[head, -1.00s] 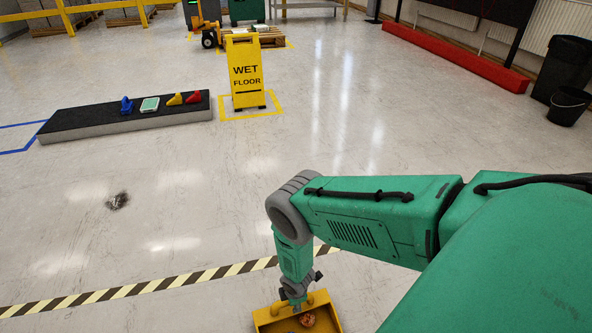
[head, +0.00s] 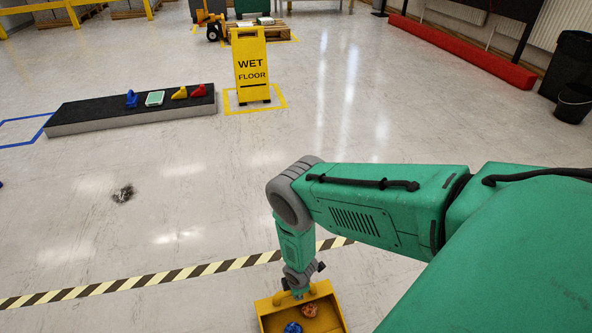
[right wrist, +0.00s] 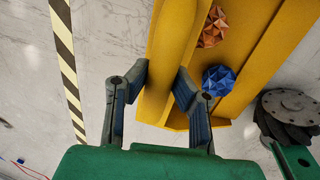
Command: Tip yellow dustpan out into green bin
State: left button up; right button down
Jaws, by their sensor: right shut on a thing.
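The yellow dustpan (head: 262,312) is at the bottom edge of the head view, partly cut off. It holds an orange crumpled piece (head: 309,309) and a blue crumpled piece (head: 293,328). My right gripper (right wrist: 160,76) is shut on the dustpan's yellow handle (right wrist: 172,45), with one finger on each side. The right wrist view also shows the orange piece (right wrist: 213,27) and the blue piece (right wrist: 218,80) in the pan. A dark green container (head: 251,8) stands at the far top, cut off; I cannot tell whether it is the green bin. My left gripper is not in view.
A yellow wet floor sign (head: 252,65) stands mid-floor. A low black-topped platform (head: 100,113) with small coloured items is left of it. A striped floor line (head: 130,285) crosses ahead. Black buckets (head: 573,102) stand at the right wall. The floor between is mostly clear.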

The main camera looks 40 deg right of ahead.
notch_tip(320, 180, up, 7)
jog(key=p, duration=0.3)
jog(key=shift+r, duration=0.15)
